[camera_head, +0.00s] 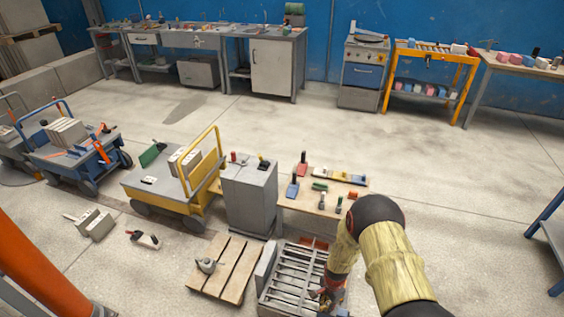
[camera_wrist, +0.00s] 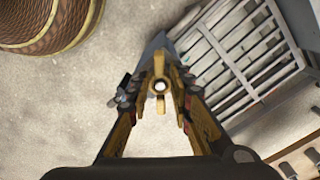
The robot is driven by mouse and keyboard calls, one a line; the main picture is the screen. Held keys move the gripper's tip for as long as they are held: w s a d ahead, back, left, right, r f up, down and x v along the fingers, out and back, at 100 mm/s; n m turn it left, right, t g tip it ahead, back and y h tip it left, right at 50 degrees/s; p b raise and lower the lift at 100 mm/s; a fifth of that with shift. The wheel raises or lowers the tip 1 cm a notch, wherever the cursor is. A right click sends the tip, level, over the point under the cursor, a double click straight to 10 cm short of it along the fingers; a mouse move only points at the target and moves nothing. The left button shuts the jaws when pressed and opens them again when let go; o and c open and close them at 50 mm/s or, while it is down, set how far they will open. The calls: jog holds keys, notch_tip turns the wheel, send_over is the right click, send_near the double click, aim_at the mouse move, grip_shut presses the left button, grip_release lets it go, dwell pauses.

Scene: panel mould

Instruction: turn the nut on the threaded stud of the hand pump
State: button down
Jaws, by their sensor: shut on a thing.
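A blue-grey part (camera_wrist: 158,45), apparently of the hand pump, shows just beyond the fingertips.
The slatted metal crate (camera_wrist: 222,62) stands close to the right of my gripper in the wrist view. In the head view a wooden pallet (camera_head: 240,262) and a low table with tools (camera_head: 285,203) are close by. Open floor (camera_head: 430,165) lies behind my arm.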

aim_at(327, 305)
jog(key=c, duration=1.5)
grip_release()
jog(key=shift+r, duration=0.1)
notch_tip(327, 305, up, 12)
